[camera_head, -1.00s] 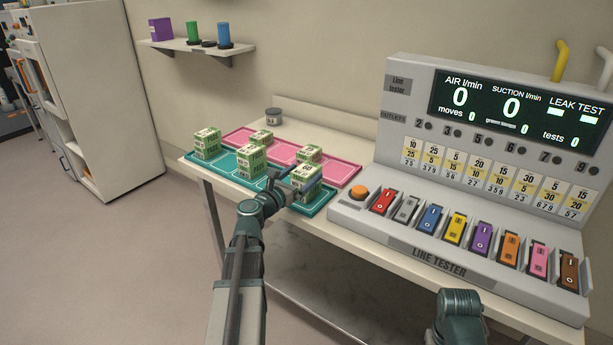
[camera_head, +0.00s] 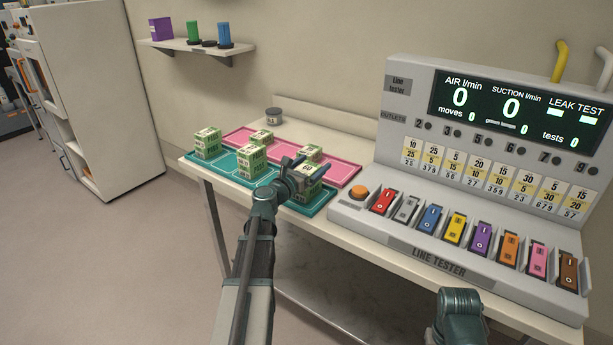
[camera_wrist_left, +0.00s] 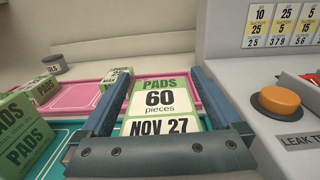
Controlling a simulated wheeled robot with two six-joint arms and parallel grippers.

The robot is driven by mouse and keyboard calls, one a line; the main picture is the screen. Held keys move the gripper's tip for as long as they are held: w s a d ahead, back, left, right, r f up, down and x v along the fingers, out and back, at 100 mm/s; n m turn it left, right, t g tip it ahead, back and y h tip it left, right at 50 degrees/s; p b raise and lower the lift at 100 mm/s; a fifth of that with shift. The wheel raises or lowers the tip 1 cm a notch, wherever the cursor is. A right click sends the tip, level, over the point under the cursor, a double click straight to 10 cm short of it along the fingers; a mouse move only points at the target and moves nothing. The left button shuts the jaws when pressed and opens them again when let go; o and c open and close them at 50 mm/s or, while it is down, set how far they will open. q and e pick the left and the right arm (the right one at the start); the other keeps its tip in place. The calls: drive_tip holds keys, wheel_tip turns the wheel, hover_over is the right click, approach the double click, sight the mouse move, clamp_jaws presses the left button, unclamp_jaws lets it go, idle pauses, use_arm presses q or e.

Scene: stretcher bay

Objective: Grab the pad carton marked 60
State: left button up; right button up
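The pad carton marked 60 (camera_wrist_left: 160,100) is green and white, and its label also reads "NOV 27". In the left wrist view it lies between the two blue fingers of my left gripper (camera_wrist_left: 162,85), which is open around it. Whether the fingers touch its sides I cannot tell. In the head view my left gripper (camera_head: 297,168) is over this carton (camera_head: 312,184), at the front right of the teal tray (camera_head: 225,172), and partly hides it. My right gripper is out of view.
Other pad cartons stand on the teal tray (camera_head: 207,143) and the pink tray (camera_head: 340,174). One (camera_head: 308,153) is close behind the gripper. The line tester (camera_head: 440,258), with an orange button (camera_head: 359,193), stands just right. A small grey jar (camera_head: 273,115) is behind.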

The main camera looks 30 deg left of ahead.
use_arm(q)
drive_tip(key=c, duration=1.4)
drive_tip(key=shift+o, duration=0.2)
drive_tip(key=shift+r, duration=0.15)
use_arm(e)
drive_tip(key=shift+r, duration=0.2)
